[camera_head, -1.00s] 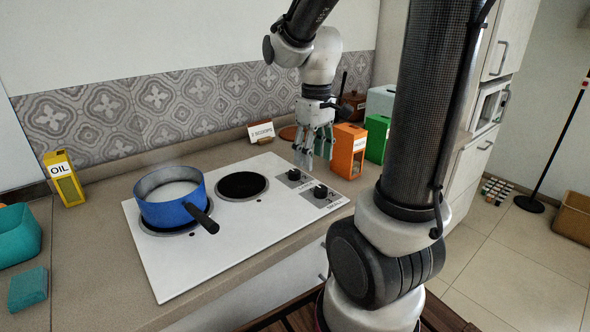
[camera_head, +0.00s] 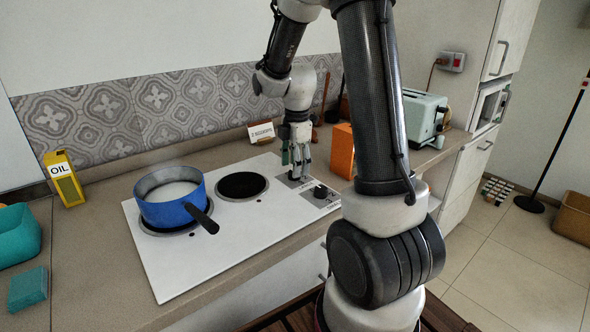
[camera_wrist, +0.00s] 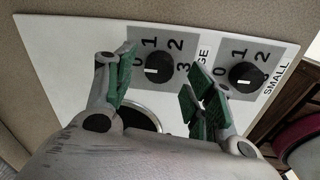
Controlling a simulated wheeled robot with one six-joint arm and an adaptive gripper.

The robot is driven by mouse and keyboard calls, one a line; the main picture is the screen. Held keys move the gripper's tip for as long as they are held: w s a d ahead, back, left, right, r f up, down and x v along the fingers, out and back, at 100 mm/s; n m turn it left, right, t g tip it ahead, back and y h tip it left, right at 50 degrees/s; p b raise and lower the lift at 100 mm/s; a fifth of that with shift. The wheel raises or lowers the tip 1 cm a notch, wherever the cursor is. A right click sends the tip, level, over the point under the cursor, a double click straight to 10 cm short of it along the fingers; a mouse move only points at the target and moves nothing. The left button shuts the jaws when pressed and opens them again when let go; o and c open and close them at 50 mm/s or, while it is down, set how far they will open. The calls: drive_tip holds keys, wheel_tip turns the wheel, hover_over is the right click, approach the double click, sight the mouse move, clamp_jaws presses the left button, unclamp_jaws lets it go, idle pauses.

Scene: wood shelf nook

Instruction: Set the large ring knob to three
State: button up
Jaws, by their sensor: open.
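The large ring knob (camera_wrist: 158,68) is a round black knob on the white hob panel, ringed by numbers 0 to 3, its label partly hidden. Its white mark is on the side of the 0, away from the 3. My gripper (camera_wrist: 160,82) is open, with green-padded fingers on either side of this knob in the picture; contact is not clear. In the head view my gripper (camera_head: 296,164) points down over the back knob and mostly hides it. The small ring knob (camera_wrist: 245,77) is just right of the right finger; it also shows in the head view (camera_head: 320,191).
A blue pot (camera_head: 172,205) stands on the left ring, its handle toward the front. The right ring (camera_head: 242,185) is bare. An orange box (camera_head: 343,152) stands right of my gripper. A small sign (camera_head: 261,132) and a toaster (camera_head: 424,115) stand behind.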

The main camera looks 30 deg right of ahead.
drive_tip(key=shift+w+f, duration=0.1)
drive_tip(key=shift+f, duration=1)
drive_tip(key=c, duration=1)
